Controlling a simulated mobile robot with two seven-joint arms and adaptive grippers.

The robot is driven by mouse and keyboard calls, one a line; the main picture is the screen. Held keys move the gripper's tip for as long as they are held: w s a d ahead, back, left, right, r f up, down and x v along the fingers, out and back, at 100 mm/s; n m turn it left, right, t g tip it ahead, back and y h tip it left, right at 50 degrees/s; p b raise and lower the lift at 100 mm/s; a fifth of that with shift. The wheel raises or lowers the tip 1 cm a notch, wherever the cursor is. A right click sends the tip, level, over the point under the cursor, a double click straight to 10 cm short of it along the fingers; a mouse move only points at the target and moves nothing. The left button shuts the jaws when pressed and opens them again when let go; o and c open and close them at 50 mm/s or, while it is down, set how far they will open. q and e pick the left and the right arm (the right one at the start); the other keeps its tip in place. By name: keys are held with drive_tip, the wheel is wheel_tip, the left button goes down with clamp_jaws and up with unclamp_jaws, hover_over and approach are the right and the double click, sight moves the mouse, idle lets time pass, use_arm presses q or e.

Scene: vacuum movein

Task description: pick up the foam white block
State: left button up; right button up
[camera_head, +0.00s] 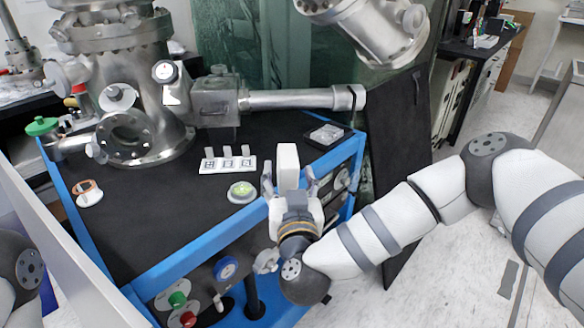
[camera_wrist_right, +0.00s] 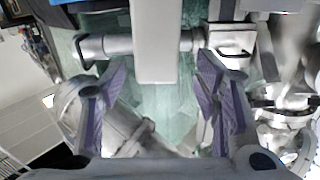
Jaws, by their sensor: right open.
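The foam white block (camera_head: 288,166) stands upright in the head view, near the front right part of the dark table. My right gripper (camera_head: 289,186) is just in front of it, its fingers on either side of the block's lower part. In the right wrist view, the white block (camera_wrist_right: 156,42) comes down from the top edge between the purple-padded fingers of my right gripper (camera_wrist_right: 157,75). A gap shows on both sides, so the gripper is open and not touching it there. My left gripper is not in view; only part of the left arm shows.
A strip of small marked white blocks (camera_head: 229,164) and a green-topped round part (camera_head: 242,191) lie left of the gripper. A small dark tray (camera_head: 326,136) is behind to the right. A large metal chamber (camera_head: 130,90) fills the back left. The table's middle is clear.

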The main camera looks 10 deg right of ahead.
sight(288, 154)
drive_tip(key=w, duration=0.4)
drive_tip(key=w+d, duration=0.1)
drive_tip(key=w, duration=0.1)
drive_tip(key=shift+d+r, duration=0.1)
drive_tip(key=shift+r, duration=0.2)
drive_tip(key=c, duration=0.9)
